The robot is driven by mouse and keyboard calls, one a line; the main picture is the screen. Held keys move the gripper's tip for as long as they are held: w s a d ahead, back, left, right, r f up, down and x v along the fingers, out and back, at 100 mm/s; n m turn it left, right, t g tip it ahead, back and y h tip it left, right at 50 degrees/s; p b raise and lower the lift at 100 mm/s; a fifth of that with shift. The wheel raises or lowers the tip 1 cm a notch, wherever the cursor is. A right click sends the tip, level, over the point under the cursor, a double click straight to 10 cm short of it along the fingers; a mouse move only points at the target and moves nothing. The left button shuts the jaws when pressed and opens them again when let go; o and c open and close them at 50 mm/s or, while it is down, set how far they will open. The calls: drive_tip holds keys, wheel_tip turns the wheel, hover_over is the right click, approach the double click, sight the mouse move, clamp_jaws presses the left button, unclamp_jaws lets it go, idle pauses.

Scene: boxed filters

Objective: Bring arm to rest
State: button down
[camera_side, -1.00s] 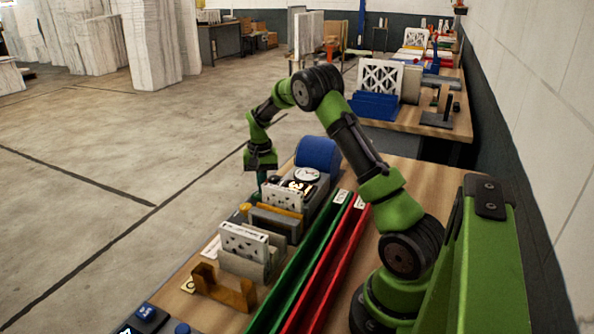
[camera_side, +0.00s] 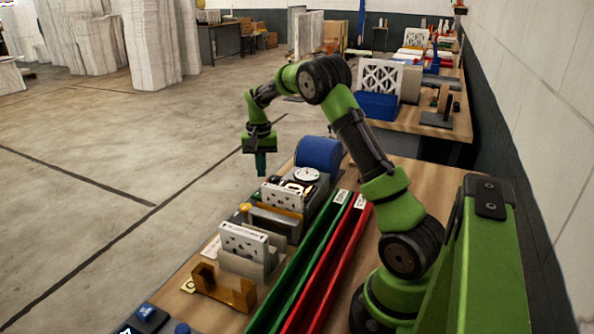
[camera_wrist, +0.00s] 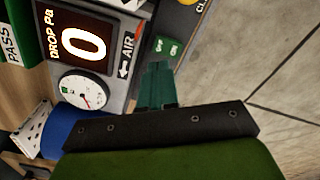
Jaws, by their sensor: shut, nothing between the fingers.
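My arm stands over the wooden bench in the side view. My gripper (camera_side: 261,173) hangs down above the bench's far left edge, beside the grey test unit with the dial gauge (camera_side: 306,175). Its teal fingers are together with nothing between them. In the wrist view my gripper (camera_wrist: 158,68) points past the unit's display panel (camera_wrist: 84,42), which reads 0. The round gauge (camera_wrist: 84,92) and a small green switch (camera_wrist: 168,48) are near the fingers. The fingers appear clear of the unit.
A blue cylinder (camera_side: 318,154) stands behind the gauge. A green channel (camera_side: 312,262) and a red channel (camera_side: 330,262) run along the bench. Open floor (camera_side: 150,175) lies to the left.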

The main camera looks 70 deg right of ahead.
drive_tip(key=s+a+r+n+t, duration=0.2)
drive_tip(key=s+a+r, duration=0.1)
drive_tip(key=a+r, duration=0.5)
drive_tip(key=s+a+r+n+t, duration=0.25)
drive_tip(key=a+r, duration=0.35)
drive_tip(key=a, duration=0.3)
drive_tip(key=s+a+n+t+y, duration=0.2)
drive_tip(key=s+a+n, duration=0.1)
drive_tip(key=s+a, duration=0.8)
drive_tip(key=s, duration=0.3)
drive_tip(key=shift+s+a+r+t, duration=0.2)
drive_tip(key=shift+a+r+t, duration=0.05)
drive_tip(key=shift+a+t, duration=0.15)
drive_tip(key=shift+n, duration=0.25)
